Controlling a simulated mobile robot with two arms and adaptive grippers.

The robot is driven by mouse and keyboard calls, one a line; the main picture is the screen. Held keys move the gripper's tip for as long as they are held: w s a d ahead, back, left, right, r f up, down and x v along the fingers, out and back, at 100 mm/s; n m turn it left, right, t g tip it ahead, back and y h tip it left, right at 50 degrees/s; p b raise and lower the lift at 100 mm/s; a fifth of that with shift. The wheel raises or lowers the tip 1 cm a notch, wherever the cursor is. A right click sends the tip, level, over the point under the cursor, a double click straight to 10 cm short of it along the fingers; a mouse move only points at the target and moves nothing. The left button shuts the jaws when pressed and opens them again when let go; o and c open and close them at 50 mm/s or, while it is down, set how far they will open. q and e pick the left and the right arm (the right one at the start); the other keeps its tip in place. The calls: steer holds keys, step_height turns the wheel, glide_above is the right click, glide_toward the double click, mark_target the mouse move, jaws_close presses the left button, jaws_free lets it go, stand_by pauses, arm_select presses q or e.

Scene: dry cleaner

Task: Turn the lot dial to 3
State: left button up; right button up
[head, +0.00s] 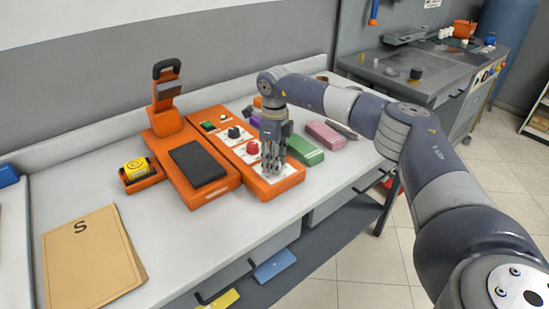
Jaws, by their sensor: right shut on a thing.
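The orange control panel (228,149) has a white face with a row of controls. A black knob (234,132) and a red knob (252,148) show on it; I cannot read their markings. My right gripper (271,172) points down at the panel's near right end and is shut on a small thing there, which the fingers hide. By its place in the row it looks to be the lot dial; its pointer and numbers cannot be seen. My left gripper is not in view.
An orange machine with a black pad (199,162) adjoins the panel on the left. A yellow tape (134,167) sits in an orange holder. A brown envelope (88,257) lies front left. Green (305,152) and pink (325,135) blocks lie right of the gripper.

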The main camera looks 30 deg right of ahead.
steer(key=m+p, duration=0.2)
steer(key=m, duration=0.5)
steer(key=shift+r, duration=0.1)
steer(key=m+p, duration=0.1)
steer(key=m, duration=0.3)
steer(key=shift+m+p, duration=0.3)
steer(key=shift+m, duration=0.1)
steer(key=shift+m+p, duration=0.45)
steer(key=shift+m, duration=1.05)
steer(key=o, duration=1.1)
